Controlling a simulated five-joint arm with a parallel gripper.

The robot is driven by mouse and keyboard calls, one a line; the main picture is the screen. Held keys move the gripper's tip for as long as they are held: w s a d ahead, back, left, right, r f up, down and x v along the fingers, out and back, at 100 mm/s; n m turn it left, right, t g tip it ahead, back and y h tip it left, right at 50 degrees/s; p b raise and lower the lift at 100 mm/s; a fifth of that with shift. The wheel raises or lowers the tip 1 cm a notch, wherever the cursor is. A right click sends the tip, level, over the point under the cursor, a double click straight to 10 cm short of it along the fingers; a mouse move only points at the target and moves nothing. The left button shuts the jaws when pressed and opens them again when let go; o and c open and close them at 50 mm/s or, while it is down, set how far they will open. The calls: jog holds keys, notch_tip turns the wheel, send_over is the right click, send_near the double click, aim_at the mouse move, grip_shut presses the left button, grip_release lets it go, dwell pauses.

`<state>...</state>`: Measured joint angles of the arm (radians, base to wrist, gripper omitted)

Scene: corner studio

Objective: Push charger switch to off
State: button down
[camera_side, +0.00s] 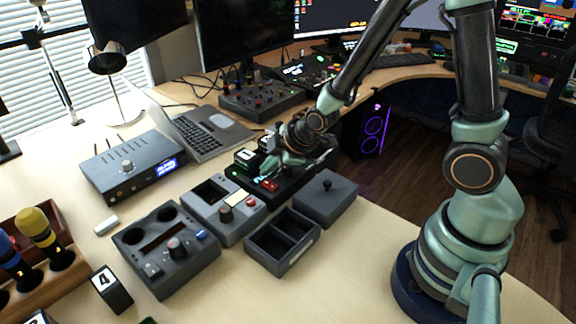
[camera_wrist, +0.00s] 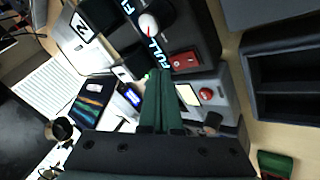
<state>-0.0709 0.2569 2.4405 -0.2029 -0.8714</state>
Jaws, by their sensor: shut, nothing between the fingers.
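The black charger (camera_side: 290,189) stands on the desk under my gripper. Its red switch (camera_side: 269,185) is on the front edge; it also shows in the wrist view (camera_wrist: 185,62), where its on or off position is too small to tell. The wrist view shows a white knob (camera_wrist: 148,24) with "FULL" lettering and a small lit green light on the charger. My gripper (camera_wrist: 162,73) is shut and empty, its green fingertips just left of the red switch there. I cannot tell whether they touch the charger. In the side view my gripper (camera_side: 275,164) hides part of the charger's top.
A grey box with a knob and red button (camera_side: 224,222) stands in front of the charger. An open two-compartment tray (camera_side: 283,240) and a joystick box (camera_side: 327,198) are close by. A laptop (camera_side: 205,135) lies behind. The desk front right is clear.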

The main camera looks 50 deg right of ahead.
jog(key=shift+f, duration=0.15)
jog(key=shift+a+f, duration=0.1)
jog(key=shift+f, duration=0.15)
jog(key=shift+f, duration=0.3)
dwell(0.5)
jog(key=shift+r, duration=0.75)
notch_tip(320, 180, up, 6)
dwell(0.8)
